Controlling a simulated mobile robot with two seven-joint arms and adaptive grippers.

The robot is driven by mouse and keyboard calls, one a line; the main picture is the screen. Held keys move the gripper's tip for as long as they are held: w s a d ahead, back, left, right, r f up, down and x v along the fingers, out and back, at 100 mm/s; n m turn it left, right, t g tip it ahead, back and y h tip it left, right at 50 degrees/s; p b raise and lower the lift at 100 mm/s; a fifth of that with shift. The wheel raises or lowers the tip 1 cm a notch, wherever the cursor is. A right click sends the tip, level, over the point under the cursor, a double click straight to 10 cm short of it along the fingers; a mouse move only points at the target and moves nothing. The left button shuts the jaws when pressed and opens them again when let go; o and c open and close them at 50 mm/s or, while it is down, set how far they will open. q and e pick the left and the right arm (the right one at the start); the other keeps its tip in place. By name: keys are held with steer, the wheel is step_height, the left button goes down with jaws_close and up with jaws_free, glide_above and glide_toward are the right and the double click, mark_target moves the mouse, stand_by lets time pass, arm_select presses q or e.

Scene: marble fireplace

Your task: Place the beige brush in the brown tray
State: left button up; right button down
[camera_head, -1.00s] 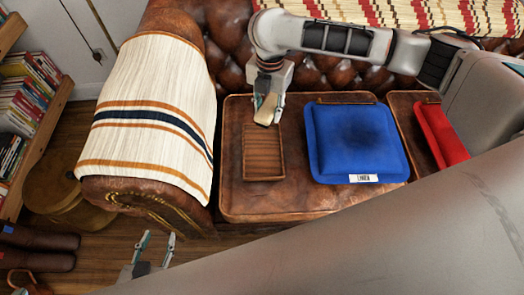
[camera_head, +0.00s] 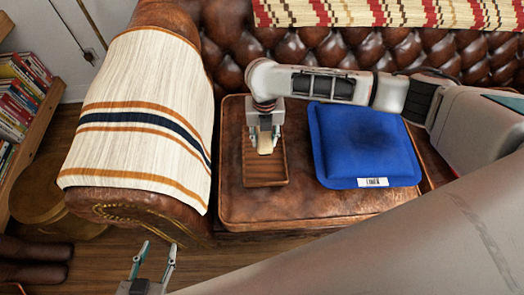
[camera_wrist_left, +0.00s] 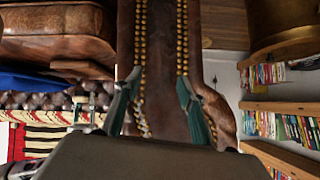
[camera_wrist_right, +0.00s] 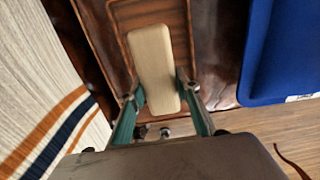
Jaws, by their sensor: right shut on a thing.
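The beige brush (camera_wrist_right: 152,62) is gripped between the fingers of my right gripper (camera_wrist_right: 158,92). In the head view the brush (camera_head: 265,147) shows just below my right gripper (camera_head: 264,138), over the brown tray (camera_head: 265,176). The wooden tray lies on the brown leather seat, and in the right wrist view its rim (camera_wrist_right: 118,38) shows behind the brush. I cannot tell whether the brush touches the tray. My left gripper (camera_head: 156,258) is open and empty, low in front of the sofa. The left wrist view shows its spread fingers (camera_wrist_left: 156,92) with nothing between them.
A blue cushion (camera_head: 362,142) lies just right of the tray. The sofa arm with a striped cloth (camera_head: 145,105) rises on the left. A bookshelf (camera_head: 25,120) stands at the far left. Bare leather seat (camera_head: 240,203) lies in front of the tray.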

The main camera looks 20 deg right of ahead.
mark_target(264, 158)
step_height(264, 158, down, 3)
steer(key=shift+s+r, duration=0.1)
steer(key=shift+r, duration=0.1)
steer(key=shift+f+b, duration=0.45)
steer(key=shift+f, duration=0.5)
step_height(264, 158, down, 4)
steer(key=shift+f+b, duration=0.25)
steer(key=shift+b, duration=0.8)
arm_select(q)
steer(key=shift+w+d+r+h, duration=0.2)
steer(key=shift+w+d+r, duration=0.15)
steer(key=shift+d, duration=0.15)
steer(key=shift+w+d+r+h, duration=0.2)
steer(key=shift+w+d+r, duration=0.1)
steer(key=shift+d, duration=0.15)
arm_select(e)
steer(key=shift+f, duration=0.1)
